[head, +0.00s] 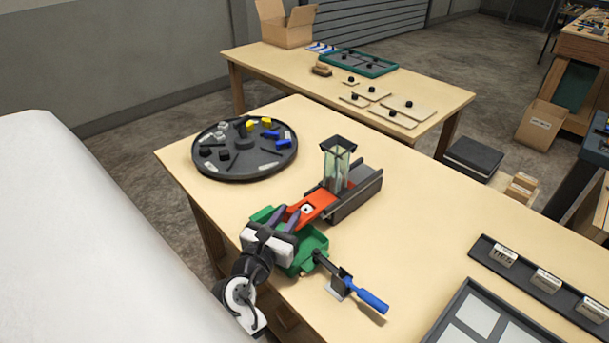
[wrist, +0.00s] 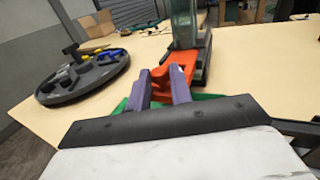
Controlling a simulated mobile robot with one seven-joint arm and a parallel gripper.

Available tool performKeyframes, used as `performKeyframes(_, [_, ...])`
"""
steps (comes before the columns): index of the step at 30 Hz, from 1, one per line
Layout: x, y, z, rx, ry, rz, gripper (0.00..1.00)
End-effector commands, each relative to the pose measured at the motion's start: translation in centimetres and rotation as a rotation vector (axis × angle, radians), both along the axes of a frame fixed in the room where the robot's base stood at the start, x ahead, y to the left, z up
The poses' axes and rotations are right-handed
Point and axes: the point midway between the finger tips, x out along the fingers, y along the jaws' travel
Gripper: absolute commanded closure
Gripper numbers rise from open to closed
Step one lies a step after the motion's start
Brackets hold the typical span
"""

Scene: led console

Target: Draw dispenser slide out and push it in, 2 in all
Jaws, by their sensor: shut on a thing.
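The dispenser has a grey base (head: 358,194) with a clear hopper (head: 336,168) standing on it. Its red-orange slide (head: 316,203) sticks out of the base toward my gripper (head: 291,217). A white spot with a dark centre shows on the slide in the head view. My gripper is shut on the slide's near end; in the wrist view the purple fingers (wrist: 159,88) sit at either side of the end of the slide (wrist: 178,82). A green tray (head: 313,243) lies under the gripper and the slide's end, partly hidden by my gripper.
A round dark carousel (head: 231,171) with small black, yellow, blue and white parts stands at left. A blue-handled lever (head: 371,300) is in front, close to the green tray. A grey panelled tray (head: 452,337) and a labelled rack (head: 527,280) lie at right. The table between is clear.

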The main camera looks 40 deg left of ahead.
Motion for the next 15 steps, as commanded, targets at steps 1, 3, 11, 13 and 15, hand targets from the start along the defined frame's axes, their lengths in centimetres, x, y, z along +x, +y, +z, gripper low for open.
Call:
performKeyframes(1, [-0.7,0.1,0.2,-0.001,0.001,0.002,1.0])
performKeyframes(3, [-1.4,0.1,0.2,0.001,-0.001,0.002,1.0])
performKeyframes(11, [-2.0,0.2,-0.1,0.001,-0.001,0.004,1.0])
performKeyframes(13, [-2.0,0.2,-0.1,0.001,0.0,0.004,1.0])
performKeyframes(15, [-2.0,0.2,-0.1,0.0,0.001,0.005,0.75])
